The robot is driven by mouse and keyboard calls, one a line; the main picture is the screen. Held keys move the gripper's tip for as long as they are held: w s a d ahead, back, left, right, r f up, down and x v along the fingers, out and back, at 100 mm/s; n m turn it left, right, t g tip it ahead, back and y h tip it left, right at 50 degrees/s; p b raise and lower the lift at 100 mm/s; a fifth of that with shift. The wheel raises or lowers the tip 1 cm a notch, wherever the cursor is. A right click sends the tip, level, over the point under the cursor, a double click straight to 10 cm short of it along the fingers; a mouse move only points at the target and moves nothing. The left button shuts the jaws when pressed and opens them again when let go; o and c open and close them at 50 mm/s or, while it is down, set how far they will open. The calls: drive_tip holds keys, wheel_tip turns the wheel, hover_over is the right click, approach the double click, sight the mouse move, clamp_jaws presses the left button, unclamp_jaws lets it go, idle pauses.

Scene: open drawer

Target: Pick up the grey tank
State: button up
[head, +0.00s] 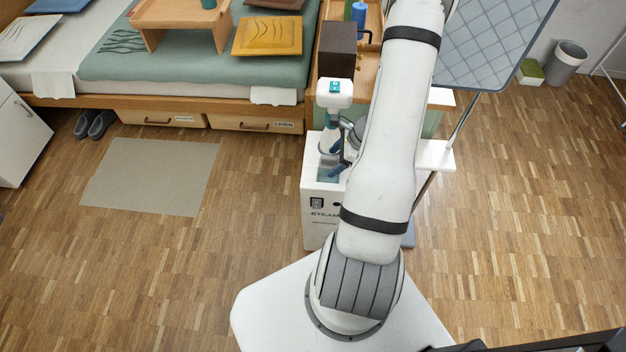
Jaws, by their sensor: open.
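A white floor unit (315,222) lettered "STEAM…" stands in front of the bed corner, partly behind my arm. A grey-blue, see-through part (327,172), which looks like the grey tank, sits in its top. My gripper (342,152) is over the unit's top, close to this part, and its fingers are small and partly covered by my arm. It is open. I cannot tell whether it touches the tank. A white head with a teal patch (334,93) shows just above the gripper.
The bed (160,65) with a wooden tray (180,14) is at upper left. A dark brown box (337,48) stands on the wooden bedside top. An ironing board (490,42) is at upper right, a bin (567,62) beyond. A grey mat (152,176) lies left on clear floor.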

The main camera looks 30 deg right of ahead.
sight(329, 164)
drive_tip(key=x, duration=0.3)
drive_tip(key=shift+w+a+f, duration=0.1)
drive_tip(key=shift+w+f, duration=0.15)
drive_tip(key=shift+f, duration=0.1)
drive_tip(key=shift+c, duration=0.6)
drive_tip(key=c, duration=1.1)
